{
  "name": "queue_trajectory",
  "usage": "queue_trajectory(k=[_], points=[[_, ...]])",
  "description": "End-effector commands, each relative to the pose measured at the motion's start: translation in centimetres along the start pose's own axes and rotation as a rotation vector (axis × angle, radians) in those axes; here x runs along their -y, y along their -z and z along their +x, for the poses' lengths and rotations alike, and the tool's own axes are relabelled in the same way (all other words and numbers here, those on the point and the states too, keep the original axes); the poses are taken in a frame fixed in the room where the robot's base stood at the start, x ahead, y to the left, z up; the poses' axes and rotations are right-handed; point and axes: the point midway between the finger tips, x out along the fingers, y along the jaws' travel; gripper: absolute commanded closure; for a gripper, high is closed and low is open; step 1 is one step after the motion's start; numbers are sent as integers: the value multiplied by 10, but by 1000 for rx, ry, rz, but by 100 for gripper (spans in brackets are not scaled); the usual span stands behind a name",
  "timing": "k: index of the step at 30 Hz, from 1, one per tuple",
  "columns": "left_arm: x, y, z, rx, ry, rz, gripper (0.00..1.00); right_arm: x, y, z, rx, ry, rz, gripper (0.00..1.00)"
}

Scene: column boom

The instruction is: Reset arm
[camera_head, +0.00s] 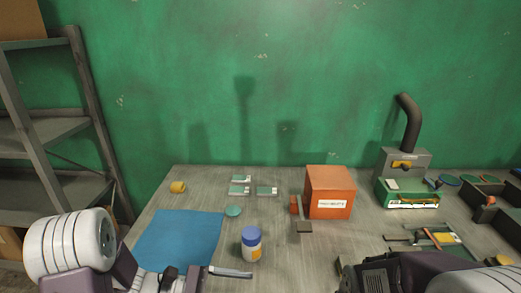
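My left arm comes in at the bottom left, with a large white rounded joint and dark purple links. My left gripper (205,275) is low over the front of the table, near the blue mat; a flat grey bar extends right from it, and its lower part is cut off by the frame edge. My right arm comes in at the bottom right. Its dark gripper (345,275) points left, low over the table front, and its fingertips are hard to make out. I cannot tell whether either gripper is open or shut.
A white jar with a blue lid (251,244) stands close to my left gripper. The blue mat (180,238) lies left. An orange box (330,193), small green-and-white cards (240,190) and a grey machine with a dark pipe (404,160) stand farther back. Metal shelves (60,135) are left.

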Motion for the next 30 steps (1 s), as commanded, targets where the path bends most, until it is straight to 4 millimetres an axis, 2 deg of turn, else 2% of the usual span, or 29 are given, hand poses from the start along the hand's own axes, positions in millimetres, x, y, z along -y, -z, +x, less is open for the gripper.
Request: queue_trajectory(k=[1, 2, 3, 5, 6, 7, 10, 12, 14, 18, 30], points=[[24, -16, 12, -42, 147, 81, 20, 0, 0, -5, 0, 0, 0, 19], [43, -20, 16, -79, 251, 139, 20, 0, 1, -7, 0, 0, 0, 19], [71, -22, 16, -147, 406, 236, 20, 0, 1, -10, 0, 0, 0, 19], [108, -12, 0, -284, 651, 422, 20, 0, 1, -13, 0, 0, 0, 19], [120, 2, -18, -386, 790, 553, 20, 0, 2, -14, 0, 0, 0, 19], [123, 14, -33, -459, 874, 647, 20, 0, 2, -15, 0, 0, 0, 19], [108, 50, -78, -672, 1049, 890, 20, 0, 1, -14, 0, 0, 0, 19], [94, 68, -100, -766, 1116, 995, 20, 0, 1, -13, 0, 0, 0, 19], [80, 78, -109, -822, 1141, 1066, 20, 0, 1, -13, 0, 0, 0, 19], [64, 83, -111, -879, 1123, 1110, 20, 0, 1, -13, 0, 0, 0, 19], [64, 83, -111, -879, 1122, 1106, 20, 0, 1, -13, 0, 0, 0, 19]])
